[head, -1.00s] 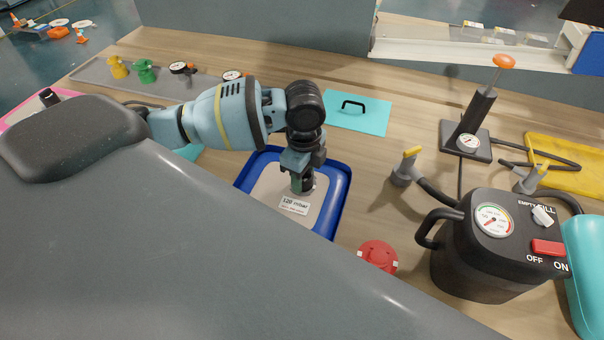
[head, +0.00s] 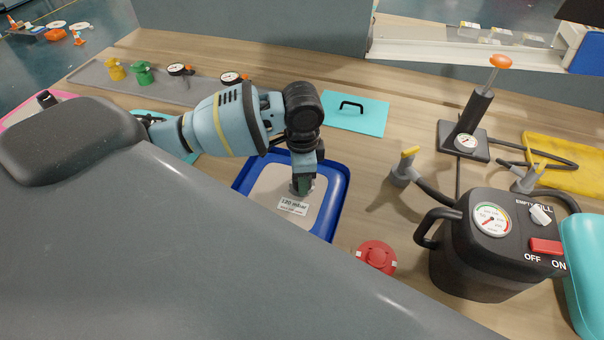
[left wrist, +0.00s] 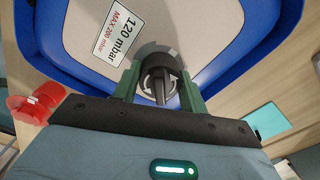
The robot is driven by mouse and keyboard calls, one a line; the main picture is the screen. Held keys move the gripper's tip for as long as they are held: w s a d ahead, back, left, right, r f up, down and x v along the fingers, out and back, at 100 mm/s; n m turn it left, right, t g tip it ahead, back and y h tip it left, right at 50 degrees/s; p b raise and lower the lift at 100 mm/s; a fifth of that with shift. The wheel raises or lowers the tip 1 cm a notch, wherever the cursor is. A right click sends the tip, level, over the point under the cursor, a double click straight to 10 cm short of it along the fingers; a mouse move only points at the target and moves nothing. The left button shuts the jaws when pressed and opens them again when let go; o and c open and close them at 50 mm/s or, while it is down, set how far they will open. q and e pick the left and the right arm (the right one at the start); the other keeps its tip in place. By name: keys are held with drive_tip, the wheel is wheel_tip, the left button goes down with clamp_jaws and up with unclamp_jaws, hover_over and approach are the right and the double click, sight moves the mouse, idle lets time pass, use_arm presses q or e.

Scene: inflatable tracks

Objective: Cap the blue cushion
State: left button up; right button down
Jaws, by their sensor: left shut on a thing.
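The blue cushion (head: 340,192) lies on the wooden bench, with a blue border, a pale top and a white "120 mbar" label (head: 293,206). It also fills the top of the left wrist view (left wrist: 213,72). My left gripper (head: 302,184) points down at the cushion's pale top. In the left wrist view its green fingers (left wrist: 160,84) are shut on a round grey valve cap (left wrist: 157,66) with arrow marks and a raised bar. The cap sits at the cushion's valve; whether it is fully seated I cannot tell. My right gripper is out of view.
A red round fitting (head: 376,257) lies right of the cushion. A black pump unit (head: 490,245) with a gauge and hoses stands farther right. A hand pump (head: 475,115) and a turquoise pad with a black handle (head: 355,112) are behind.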

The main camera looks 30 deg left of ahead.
use_arm(q)
drive_tip(key=shift+n, duration=1.2)
drive_tip(key=n, duration=0.4)
drive_tip(key=o, duration=1)
drive_tip(key=shift+o, duration=0.2)
drive_tip(key=shift+r, duration=0.1)
wheel_tip(320, 180, up, 8)
drive_tip(key=shift+f, duration=0.2)
